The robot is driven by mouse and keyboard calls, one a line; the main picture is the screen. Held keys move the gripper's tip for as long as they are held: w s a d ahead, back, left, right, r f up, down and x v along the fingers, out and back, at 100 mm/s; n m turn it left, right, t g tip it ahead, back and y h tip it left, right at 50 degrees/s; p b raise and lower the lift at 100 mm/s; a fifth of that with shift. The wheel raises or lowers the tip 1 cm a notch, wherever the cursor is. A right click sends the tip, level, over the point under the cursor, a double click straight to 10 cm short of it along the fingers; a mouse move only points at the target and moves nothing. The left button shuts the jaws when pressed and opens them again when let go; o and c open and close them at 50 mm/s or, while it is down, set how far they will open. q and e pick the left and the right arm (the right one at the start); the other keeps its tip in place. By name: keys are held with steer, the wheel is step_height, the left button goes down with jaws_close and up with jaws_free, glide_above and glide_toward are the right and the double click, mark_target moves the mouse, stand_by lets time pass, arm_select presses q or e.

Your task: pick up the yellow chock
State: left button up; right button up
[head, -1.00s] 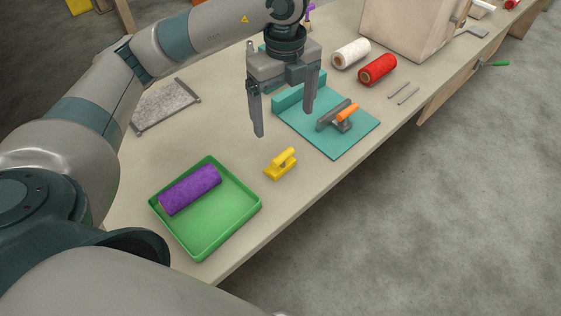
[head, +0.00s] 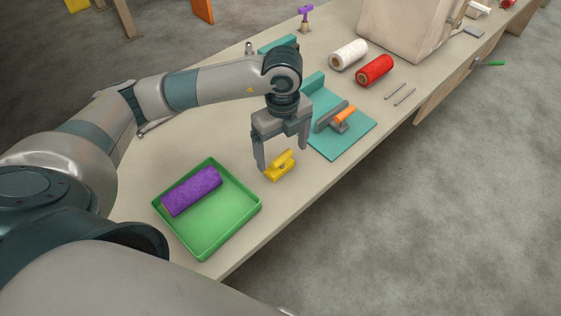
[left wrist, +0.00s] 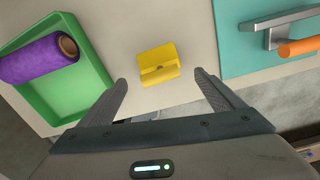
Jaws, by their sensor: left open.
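The yellow chock (head: 280,166) lies on the bench between the green tray and the teal board. In the left wrist view the chock (left wrist: 158,66) sits ahead of the fingertips, roughly midway between them. My left gripper (head: 283,160) is open and empty, pointing down just above and behind the chock. Its two fingers also show in the left wrist view (left wrist: 165,85), apart on either side and not touching the chock. My right gripper is not in view.
A green tray (head: 207,247) with a purple roll (head: 191,191) stands left of the chock. A teal board (head: 340,149) with a grey and orange tool (head: 343,115) lies to the right. White (head: 349,54) and red (head: 374,70) rolls are farther back. The bench's front edge is close.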

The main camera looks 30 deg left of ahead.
mark_target(282, 156)
arm_select(q)
steer(key=shift+f, duration=0.25)
steer(key=shift+f+p, duration=0.4)
steer(key=shift+p, duration=0.05)
step_height(282, 156, down, 3)
steer(key=shift+a+f+p, duration=0.1)
steer(key=shift+p, duration=0.7)
steer(key=shift+f, duration=0.6)
steer(key=c, duration=1.2)
